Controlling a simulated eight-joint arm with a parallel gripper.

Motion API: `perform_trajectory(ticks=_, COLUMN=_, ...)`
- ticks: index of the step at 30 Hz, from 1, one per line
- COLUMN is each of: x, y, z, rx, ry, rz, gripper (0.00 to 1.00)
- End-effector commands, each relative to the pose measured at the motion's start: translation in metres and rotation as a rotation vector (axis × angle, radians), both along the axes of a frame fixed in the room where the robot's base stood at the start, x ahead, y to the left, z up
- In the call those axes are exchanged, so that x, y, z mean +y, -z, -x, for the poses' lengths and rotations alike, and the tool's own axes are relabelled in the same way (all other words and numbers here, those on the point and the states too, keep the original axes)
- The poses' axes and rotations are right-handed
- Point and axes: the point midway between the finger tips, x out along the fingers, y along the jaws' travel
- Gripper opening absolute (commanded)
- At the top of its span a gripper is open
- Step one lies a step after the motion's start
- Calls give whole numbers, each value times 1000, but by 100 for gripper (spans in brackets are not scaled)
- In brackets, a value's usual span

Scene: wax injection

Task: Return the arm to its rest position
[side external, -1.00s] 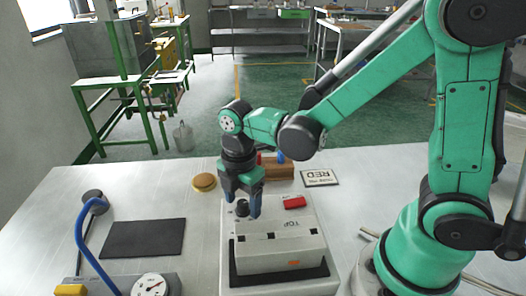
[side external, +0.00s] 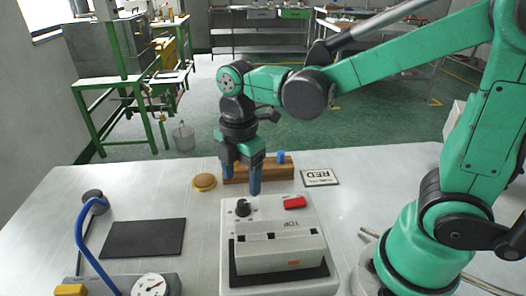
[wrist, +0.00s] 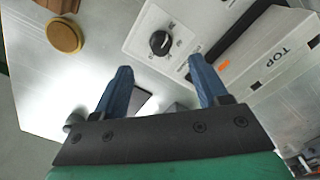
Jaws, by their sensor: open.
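My gripper (side external: 241,182) is open and empty, its blue fingers pointing down. In the side view it hangs above the back of the white machine (side external: 230,282), in front of the wooden block (side external: 280,173). The machine has a black knob (side external: 243,208), a red switch (side external: 294,202) and a light box marked TOP (side external: 280,252). In the wrist view the gripper's fingers (wrist: 163,85) stand apart with nothing between them. The knob (wrist: 160,42) shows beyond the fingertips, clear of them.
A dark mat (side external: 143,238), a gauge (side external: 150,285) and a blue curved handle (side external: 86,246) are at the left. The air above the table is open.

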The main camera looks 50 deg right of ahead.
Motion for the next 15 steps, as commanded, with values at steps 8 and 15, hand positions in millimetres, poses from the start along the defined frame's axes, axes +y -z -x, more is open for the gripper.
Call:
perform_trajectory(ticks=8, x=-23, y=-21, z=13, rx=-248, ry=671, rz=-121, gripper=67)
perform_trajectory(ticks=15, x=-42, y=-32, z=22, rx=-437, ry=1302, rz=-377, gripper=67)
